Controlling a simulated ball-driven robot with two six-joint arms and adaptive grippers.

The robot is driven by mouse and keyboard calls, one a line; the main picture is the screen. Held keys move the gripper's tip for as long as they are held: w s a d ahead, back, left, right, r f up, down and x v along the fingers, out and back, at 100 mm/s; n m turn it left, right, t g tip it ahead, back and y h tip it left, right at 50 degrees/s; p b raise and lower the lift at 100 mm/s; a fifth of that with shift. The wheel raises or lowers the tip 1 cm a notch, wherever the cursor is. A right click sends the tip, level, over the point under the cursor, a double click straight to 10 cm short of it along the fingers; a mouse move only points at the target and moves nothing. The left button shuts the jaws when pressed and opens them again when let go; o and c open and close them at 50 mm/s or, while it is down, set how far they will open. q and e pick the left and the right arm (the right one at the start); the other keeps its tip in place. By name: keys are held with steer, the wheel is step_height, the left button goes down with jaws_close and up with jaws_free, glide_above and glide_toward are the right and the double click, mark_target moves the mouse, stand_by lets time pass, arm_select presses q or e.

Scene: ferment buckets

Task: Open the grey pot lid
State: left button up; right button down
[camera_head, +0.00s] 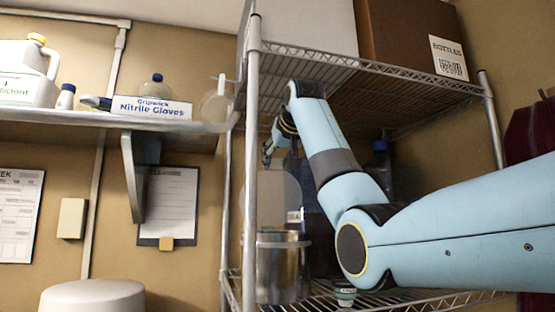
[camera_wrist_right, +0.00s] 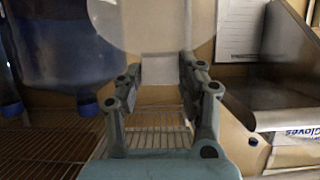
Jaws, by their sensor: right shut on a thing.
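The grey metal pot (camera_head: 283,270) stands on the lower wire shelf. A pale round disc (camera_head: 272,205), which looks like its lid, shows upright above the pot's rim. Whether its lower edge touches the pot is unclear. My right gripper (camera_head: 267,150) is at the top of this disc, reaching in from the right. In the right wrist view, the pale disc (camera_wrist_right: 155,25) lies just beyond the fingertips, with a lighter square part between the fingers of my right gripper (camera_wrist_right: 160,68). The jaws are shut on it. My left gripper is out of view.
Dark blue bottles (camera_head: 380,165) stand behind my arm, and one shows in the right wrist view (camera_wrist_right: 65,45). A small capped jar (camera_head: 345,293) sits right of the pot. A rack post (camera_head: 250,160) rises at the left. A glove box (camera_head: 150,107) stands on the wall shelf.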

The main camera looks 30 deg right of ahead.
steer(key=shift+w+r, duration=0.15)
steer(key=shift+r, duration=0.1)
steer(key=c, duration=0.8)
jaws_free()
steer(key=shift+f, duration=0.1)
steer(key=v, duration=1.2)
steer(key=shift+f, duration=0.1)
